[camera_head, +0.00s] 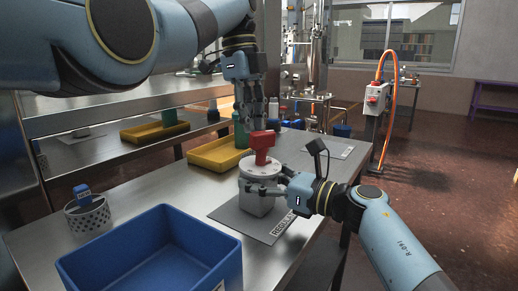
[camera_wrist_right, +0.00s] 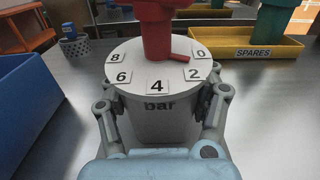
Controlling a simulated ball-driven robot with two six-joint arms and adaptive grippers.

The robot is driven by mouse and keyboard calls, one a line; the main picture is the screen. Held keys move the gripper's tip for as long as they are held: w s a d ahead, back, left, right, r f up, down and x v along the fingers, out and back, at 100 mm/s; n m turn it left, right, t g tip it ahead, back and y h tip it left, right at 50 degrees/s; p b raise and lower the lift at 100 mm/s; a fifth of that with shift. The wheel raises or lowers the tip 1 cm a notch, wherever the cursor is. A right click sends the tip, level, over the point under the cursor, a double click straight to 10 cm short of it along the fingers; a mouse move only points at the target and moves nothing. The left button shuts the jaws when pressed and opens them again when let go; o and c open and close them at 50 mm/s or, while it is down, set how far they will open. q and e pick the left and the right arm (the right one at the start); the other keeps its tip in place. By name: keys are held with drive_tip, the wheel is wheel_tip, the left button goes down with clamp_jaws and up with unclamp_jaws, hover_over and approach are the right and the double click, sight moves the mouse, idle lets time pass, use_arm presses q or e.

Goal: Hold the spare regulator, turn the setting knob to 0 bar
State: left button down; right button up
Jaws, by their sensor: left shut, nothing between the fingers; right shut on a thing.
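The regulator (camera_head: 257,200) is a pale grey cylinder standing on a grey mat marked "REGULATOR" (camera_head: 228,213). My right gripper (camera_wrist_right: 165,105) is shut around its body, one finger on each side. The red setting knob (camera_head: 262,142) rises from its white dial (camera_wrist_right: 125,62), which carries 8, 6, 4, 2 and 0 above the word "bar". In the right wrist view the knob's red pointer (camera_wrist_right: 180,58) lies between 0 and 2. My left gripper (camera_head: 258,120) is shut and empty, directly above the knob; whether it touches is unclear.
A blue bin (camera_head: 150,255) stands at the front left, beside a perforated grey cup (camera_head: 88,217) with a blue-topped item. A yellow tray marked "SPARES" (camera_wrist_right: 262,50) holds a green item (camera_wrist_right: 285,18) behind. The table's right edge is close to my right arm.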

use_arm(q)
drive_tip(key=shift+s+a, duration=0.1)
drive_tip(key=shift+s, duration=0.05)
idle(0.5)
drive_tip(key=shift+s+a, duration=0.1)
drive_tip(key=shift+s, duration=0.2)
drive_tip(key=shift+s+f, duration=0.1)
drive_tip(key=shift+s, duration=0.2)
drive_tip(key=shift+a, duration=0.2)
drive_tip(key=shift+w+a, duration=0.2)
drive_tip(key=shift+a, duration=0.05)
drive_tip(key=shift+w, duration=0.1)
drive_tip(key=shift+a, duration=0.1)
use_arm(e)
drive_tip(key=o, duration=1.5)
